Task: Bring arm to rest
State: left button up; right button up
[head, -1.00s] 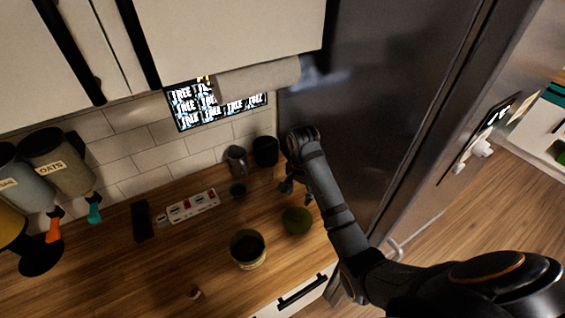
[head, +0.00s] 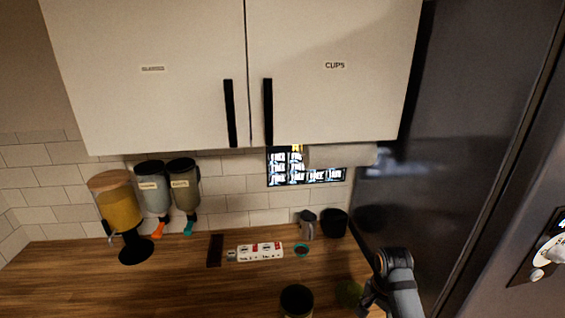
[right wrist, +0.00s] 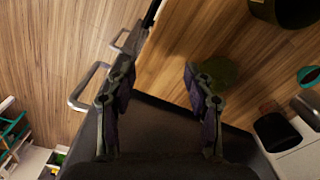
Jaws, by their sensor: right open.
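My right arm comes in at the lower right of the head view. Its right gripper (head: 372,300) is low in the picture, near the right end of the wooden counter (head: 180,282) and beside a round green thing (head: 348,292). In the right wrist view the right gripper (right wrist: 158,80) has its two fingers wide apart with nothing between them. The green thing (right wrist: 225,72) shows just beyond the right finger, which overlaps it in the picture; I cannot tell if they touch. My left gripper is in neither view.
A dark canister (head: 297,300), teal-rimmed cup (head: 302,250), grey pitcher (head: 307,224), dark cup (head: 333,223) and power strip (head: 260,251) stand on the counter. A tall dark fridge (head: 450,130) borders it at right. Upper cabinets (head: 330,60) hang above. A metal handle (right wrist: 85,88) shows below.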

jog(key=s+f+n+t, duration=0.1)
jog(key=s+n+t, duration=0.2)
jog(key=s+n, duration=1.15)
jog(key=s+d+f+m+b, duration=0.1)
jog(key=s+f+b, duration=0.15)
jog(key=f, duration=0.95)
jog(key=s+d+f+m+g+b, duration=0.1)
jog(key=s+f+b, duration=0.15)
jog(key=f, duration=0.95)
jog(key=s+d+f+m+b, duration=0.1)
jog(key=f+b, duration=0.2)
jog(key=f, duration=1)
pick_arm(q)
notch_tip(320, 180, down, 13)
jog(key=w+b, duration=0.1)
jog(key=b, duration=0.4)
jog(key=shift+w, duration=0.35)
pick_arm(e)
jog(key=s+f+g, duration=0.1)
jog(key=s+f, duration=1.6)
jog(key=f, duration=0.2)
jog(key=shift+s+d+h, duration=0.15)
jog(key=shift+d+h, duration=0.05)
jog(key=shift+h, duration=0.1)
